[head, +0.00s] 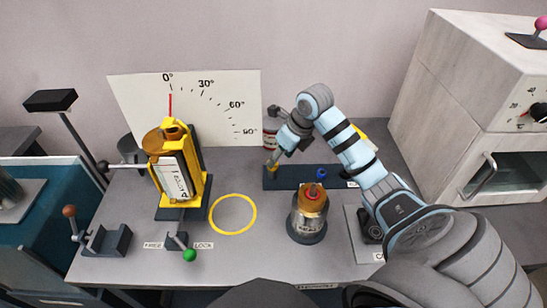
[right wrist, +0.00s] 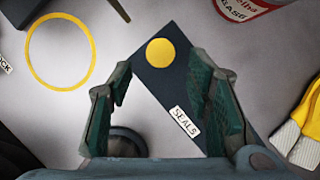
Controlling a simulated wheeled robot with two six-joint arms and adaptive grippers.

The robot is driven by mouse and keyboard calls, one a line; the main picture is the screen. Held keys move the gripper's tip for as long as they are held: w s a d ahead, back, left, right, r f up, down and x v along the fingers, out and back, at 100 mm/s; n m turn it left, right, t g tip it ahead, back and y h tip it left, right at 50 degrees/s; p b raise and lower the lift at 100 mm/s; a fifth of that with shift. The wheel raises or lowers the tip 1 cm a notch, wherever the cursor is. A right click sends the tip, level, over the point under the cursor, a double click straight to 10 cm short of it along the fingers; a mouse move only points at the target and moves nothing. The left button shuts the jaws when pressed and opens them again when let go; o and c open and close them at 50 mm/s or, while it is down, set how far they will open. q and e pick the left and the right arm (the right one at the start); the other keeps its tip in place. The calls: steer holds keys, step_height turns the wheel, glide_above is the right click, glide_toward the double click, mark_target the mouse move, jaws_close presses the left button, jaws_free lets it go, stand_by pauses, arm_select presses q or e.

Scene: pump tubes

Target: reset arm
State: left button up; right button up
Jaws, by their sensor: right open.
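My right arm (head: 350,150) reaches in from the lower right to the back of the table. Its gripper (head: 272,165) is over the left end of the dark seals board (head: 295,180). In the right wrist view the gripper (right wrist: 172,82) is open, its two fingers wide apart with nothing between the tips. A round yellow seal (right wrist: 161,52) lies on the board beyond the fingertips. It shows small by the gripper in the head view. My left gripper is not in view.
A yellow pump body (head: 178,170) stands in a holder before the angle chart (head: 235,90). A brass-topped pump part (head: 310,210) stands at the front. A yellow ring (head: 233,214) marks bare table. A red-and-white can (right wrist: 245,8) is close by. A grey cabinet (head: 455,90) is right.

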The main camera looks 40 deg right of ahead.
steer(key=v, duration=0.4)
steer(key=shift+s+r, duration=0.2)
steer(key=shift+r, duration=0.15)
